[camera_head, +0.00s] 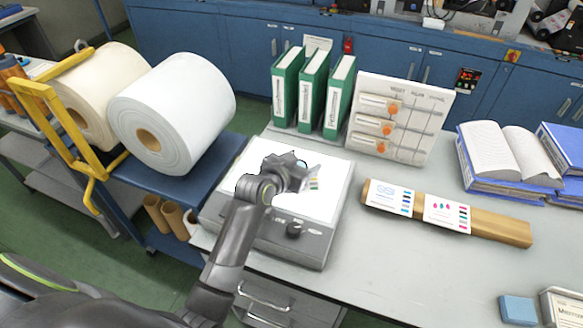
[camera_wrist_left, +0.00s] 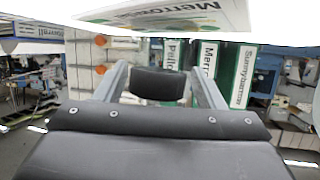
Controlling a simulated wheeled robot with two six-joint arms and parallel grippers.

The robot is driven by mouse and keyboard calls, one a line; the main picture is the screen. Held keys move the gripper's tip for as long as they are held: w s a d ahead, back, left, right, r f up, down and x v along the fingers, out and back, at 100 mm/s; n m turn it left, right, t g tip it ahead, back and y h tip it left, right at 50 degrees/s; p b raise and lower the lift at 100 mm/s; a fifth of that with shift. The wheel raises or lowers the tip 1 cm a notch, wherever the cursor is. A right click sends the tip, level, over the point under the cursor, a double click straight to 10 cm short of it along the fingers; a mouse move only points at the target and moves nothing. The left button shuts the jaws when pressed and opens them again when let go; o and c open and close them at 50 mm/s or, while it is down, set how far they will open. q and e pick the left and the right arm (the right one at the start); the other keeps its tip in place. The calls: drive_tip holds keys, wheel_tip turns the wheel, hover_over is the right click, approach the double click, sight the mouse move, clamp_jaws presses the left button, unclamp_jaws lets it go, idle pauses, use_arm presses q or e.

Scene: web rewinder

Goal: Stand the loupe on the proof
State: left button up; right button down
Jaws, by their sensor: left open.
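A small printed sheet with coloured bars, which looks like the proof (camera_head: 313,183), lies on the lit white top of the light box (camera_head: 328,205). It is partly hidden by my left gripper (camera_head: 298,174), which is low over the light box. In the left wrist view, printed lettering shows on a white sheet (camera_wrist_left: 180,14) at the top. There the left gripper (camera_wrist_left: 158,88) is open, with a dark rounded block (camera_wrist_left: 158,84) between its fingers. The block may be the loupe; I cannot tell whether the fingers touch it. My right gripper is not in view.
Green binders (camera_head: 313,90) and a white rack with orange knobs (camera_head: 400,115) stand behind. A wooden bar with cards (camera_head: 500,227) lies right. An open book (camera_head: 508,155) and a blue block (camera_head: 517,310) are further right. Large rolls (camera_head: 190,110) stand left. The front-middle table is clear.

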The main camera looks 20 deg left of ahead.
use_arm(q)
drive_tip(key=b+v, duration=0.1)
drive_tip(key=v, duration=1.1)
drive_tip(key=shift+w, duration=0.1)
